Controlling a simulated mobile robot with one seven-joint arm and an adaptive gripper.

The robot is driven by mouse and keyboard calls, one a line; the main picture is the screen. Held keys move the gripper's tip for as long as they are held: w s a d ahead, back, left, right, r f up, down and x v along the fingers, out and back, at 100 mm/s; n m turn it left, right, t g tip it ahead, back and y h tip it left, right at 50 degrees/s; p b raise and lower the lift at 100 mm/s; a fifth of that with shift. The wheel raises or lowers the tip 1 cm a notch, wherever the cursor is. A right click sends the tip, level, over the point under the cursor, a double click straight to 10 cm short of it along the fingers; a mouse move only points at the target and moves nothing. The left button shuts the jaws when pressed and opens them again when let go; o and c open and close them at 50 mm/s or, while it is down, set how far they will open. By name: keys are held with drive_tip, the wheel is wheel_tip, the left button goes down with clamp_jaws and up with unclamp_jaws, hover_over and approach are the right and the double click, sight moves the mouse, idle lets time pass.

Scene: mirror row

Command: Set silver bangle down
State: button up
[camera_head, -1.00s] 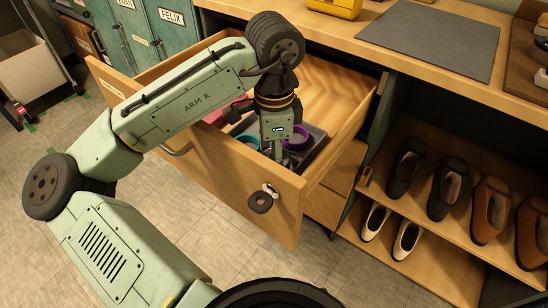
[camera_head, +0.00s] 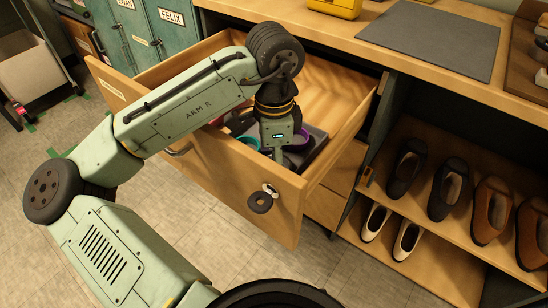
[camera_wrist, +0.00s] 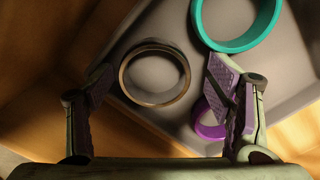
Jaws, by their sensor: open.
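In the wrist view a silver-looking bangle (camera_wrist: 124,76), brownish in this light, lies in a grey tray (camera_wrist: 290,85). My gripper (camera_wrist: 160,78) is open, with one finger to each side of the bangle and a gap visible on the left. A teal bangle (camera_wrist: 233,45) lies at the upper right, and a purple bangle (camera_wrist: 200,127) is partly hidden behind the right finger. In the head view my gripper (camera_head: 278,152) points down into the open drawer; its fingertips and the silver bangle are hidden there. The teal bangle (camera_head: 247,142) and purple bangle (camera_head: 302,142) show beside it.
The drawer's wooden front (camera_head: 235,180) and side walls surround my gripper. A grey mat (camera_head: 430,38) lies on the counter above, with a yellow object (camera_head: 336,8) beside it. Shoes (camera_head: 450,185) stand on shelves at the right.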

wheel_tip(320, 180, up, 12)
drive_tip(key=p, duration=0.1)
drive_tip(key=shift+r+p, duration=0.2)
drive_tip(key=shift+p, duration=0.15)
